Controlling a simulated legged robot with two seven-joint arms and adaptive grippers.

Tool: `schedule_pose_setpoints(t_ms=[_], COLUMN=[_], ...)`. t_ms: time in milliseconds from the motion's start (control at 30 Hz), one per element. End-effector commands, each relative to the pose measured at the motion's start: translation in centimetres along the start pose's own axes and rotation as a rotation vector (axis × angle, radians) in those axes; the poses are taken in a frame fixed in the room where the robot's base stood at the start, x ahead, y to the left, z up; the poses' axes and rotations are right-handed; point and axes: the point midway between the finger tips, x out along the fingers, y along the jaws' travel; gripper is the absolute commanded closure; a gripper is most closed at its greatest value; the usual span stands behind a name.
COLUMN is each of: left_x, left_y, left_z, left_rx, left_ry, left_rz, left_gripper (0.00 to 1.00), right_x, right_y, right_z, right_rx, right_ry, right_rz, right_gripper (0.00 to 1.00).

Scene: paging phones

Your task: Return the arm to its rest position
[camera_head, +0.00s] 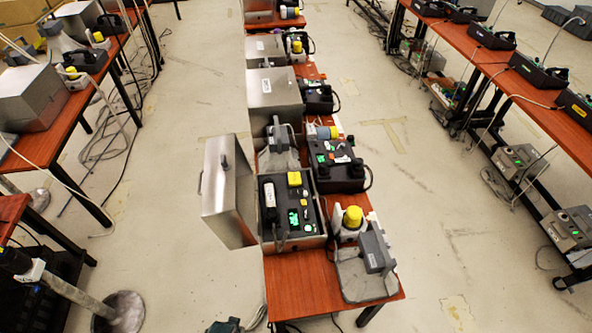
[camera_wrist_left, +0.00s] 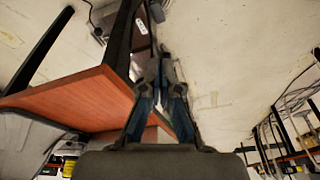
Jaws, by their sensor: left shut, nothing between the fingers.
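My left gripper (camera_wrist_left: 160,65) points away from the wrist in the left wrist view, its fingers together and empty. It is beside a wooden table top (camera_wrist_left: 75,97), apart from it. In the head view, a dark piece that looks like my left gripper (camera_head: 228,325) shows at the bottom edge, left of the front of the middle table (camera_head: 300,287). Most of my left arm is out of view. My right gripper is not in view.
An open metal case (camera_head: 290,246) with a white handset (camera_head: 268,195) stands on the middle table. Its lid (camera_head: 225,190) juts out left. A grey device (camera_head: 368,270) sits at the front right corner. Floor on both sides is mostly clear. Other tables stand left and right.

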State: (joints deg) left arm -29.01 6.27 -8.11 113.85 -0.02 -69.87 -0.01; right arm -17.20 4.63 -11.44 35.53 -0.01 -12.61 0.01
Motion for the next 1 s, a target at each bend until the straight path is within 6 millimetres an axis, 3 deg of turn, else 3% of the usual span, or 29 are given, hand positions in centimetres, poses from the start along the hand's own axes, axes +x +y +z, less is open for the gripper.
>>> schedule_pose_setpoints(t_ms=[167,300,433,600,700,1000], left_x=[9.2,17.0,21.9,24.4,24.8,24.9], left_y=[0.4,0.8,1.1,1.1,1.1,1.1], left_z=[4.5,11.2,18.0,25.0,27.1,28.1], left_rx=[0.006,0.015,0.023,0.031,0.034,0.036], left_ry=[-0.045,-0.087,-0.121,-0.15,-0.159,-0.161], left_rz=[0.005,0.01,0.014,0.017,0.017,0.017], left_gripper=[1.0,1.0,1.0,1.0,1.0,1.0], right_x=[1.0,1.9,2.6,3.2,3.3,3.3], right_y=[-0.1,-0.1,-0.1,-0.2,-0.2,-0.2], right_z=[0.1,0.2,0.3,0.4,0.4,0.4], right_rx=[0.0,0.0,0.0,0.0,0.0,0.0], right_ry=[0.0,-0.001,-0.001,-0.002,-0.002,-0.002], right_rz=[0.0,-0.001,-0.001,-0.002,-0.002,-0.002], right_gripper=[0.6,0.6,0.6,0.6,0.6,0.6])
